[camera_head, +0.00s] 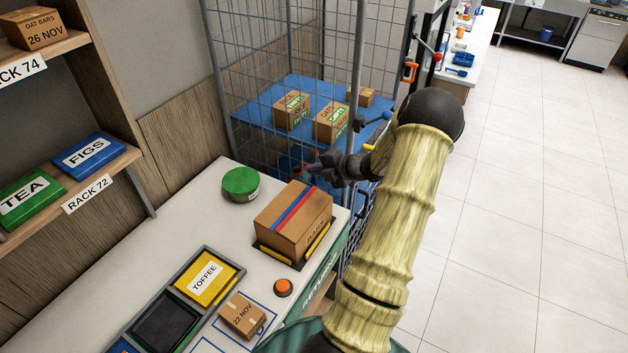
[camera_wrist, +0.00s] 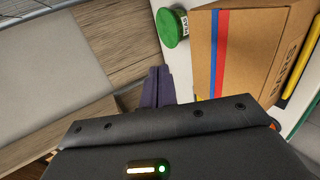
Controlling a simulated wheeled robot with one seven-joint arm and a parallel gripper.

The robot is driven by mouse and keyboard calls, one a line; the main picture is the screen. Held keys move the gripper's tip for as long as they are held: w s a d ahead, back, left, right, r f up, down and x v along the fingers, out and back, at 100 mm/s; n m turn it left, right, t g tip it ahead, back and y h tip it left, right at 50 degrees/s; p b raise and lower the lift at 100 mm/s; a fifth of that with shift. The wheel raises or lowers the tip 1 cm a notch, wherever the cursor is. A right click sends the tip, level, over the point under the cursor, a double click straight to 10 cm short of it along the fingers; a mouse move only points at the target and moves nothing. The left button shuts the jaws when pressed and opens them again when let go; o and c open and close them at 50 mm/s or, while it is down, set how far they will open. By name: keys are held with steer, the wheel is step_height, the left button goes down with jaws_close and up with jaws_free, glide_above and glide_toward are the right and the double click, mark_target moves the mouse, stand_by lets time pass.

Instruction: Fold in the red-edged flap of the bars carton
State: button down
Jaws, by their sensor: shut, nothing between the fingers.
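The bars carton (camera_head: 290,226) is a brown box on the white counter, with a red band and a blue band side by side across its top. Both bands appear to lie flat, and I see no flap standing up. In the wrist view the carton (camera_wrist: 262,60) is at the upper right, with "BARS" on one face. My gripper (camera_head: 312,169) is beyond the far end of the carton in the head view, near the wire cage. In the wrist view its dark fingers (camera_wrist: 157,85) are together and empty, left of the carton and apart from it.
The carton sits in a dark holder with yellow bars (camera_head: 318,242). A green round tin (camera_head: 240,184) stands beside it; an orange button (camera_head: 283,288) and small dated box (camera_head: 243,315) are nearer. The wire cage (camera_head: 285,85) holds several cartons.

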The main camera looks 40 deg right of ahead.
steer(key=r, duration=0.3)
steer(key=shift+s+r+b, duration=0.2)
steer(key=shift+s+b, duration=0.1)
steer(key=shift+d, duration=0.1)
